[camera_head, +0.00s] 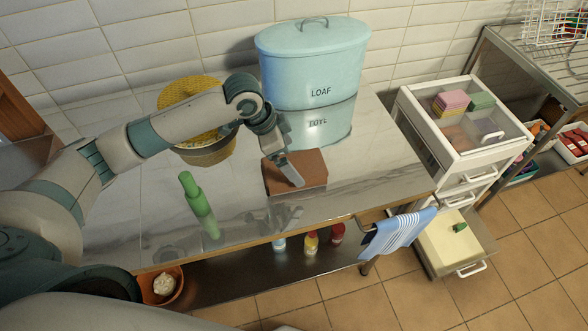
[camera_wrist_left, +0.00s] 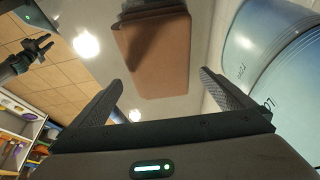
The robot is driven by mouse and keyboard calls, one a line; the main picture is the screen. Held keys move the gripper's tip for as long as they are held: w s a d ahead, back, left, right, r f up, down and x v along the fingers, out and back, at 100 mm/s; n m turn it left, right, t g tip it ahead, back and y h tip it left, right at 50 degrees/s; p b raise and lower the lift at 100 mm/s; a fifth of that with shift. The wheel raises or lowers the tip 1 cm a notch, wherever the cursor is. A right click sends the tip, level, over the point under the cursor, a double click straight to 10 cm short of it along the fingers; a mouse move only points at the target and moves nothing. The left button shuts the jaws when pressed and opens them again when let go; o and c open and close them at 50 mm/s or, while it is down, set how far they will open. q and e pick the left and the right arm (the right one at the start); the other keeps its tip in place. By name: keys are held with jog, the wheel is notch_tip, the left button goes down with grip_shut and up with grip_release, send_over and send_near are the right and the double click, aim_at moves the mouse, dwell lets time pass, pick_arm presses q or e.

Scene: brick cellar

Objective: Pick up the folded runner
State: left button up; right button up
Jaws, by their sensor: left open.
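The folded runner is a flat brown rectangle (camera_head: 312,166) lying on the marble-topped table, near its right front part. In the left wrist view, the runner (camera_wrist_left: 155,60) lies beyond and between the fingers, with a dark shadow across its upper left. My left gripper (camera_head: 293,174) is over the runner in the head view and hides part of it. Its fingers (camera_wrist_left: 161,80) are spread wide with nothing between them. A dark gripper-like shape, probably my right gripper (camera_wrist_left: 30,55), shows small at the left of the wrist view; its jaws are unclear.
A pale blue LOAF bin (camera_head: 312,60) stands right behind the runner. A yellow woven basket (camera_head: 190,88) sits behind my left arm. A striped towel (camera_head: 400,233) hangs at the table's front right, near a white drawer unit (camera_head: 465,125).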

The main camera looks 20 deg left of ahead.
pick_arm(q)
jog(key=shift+f, duration=0.1)
jog(key=shift+f+p, duration=0.25)
jog(key=shift+p, duration=0.05)
jog(key=p+x, duration=0.1)
jog(key=x, duration=0.3)
jog(key=shift+s+a+f+p, duration=0.1)
jog(key=shift+s+a+p, duration=0.15)
jog(key=shift+p, duration=0.15)
jog(key=shift+w+d+f, duration=0.1)
jog(key=shift+f, duration=0.2)
jog(key=shift+c, duration=0.6)
jog(key=c, duration=0.8)
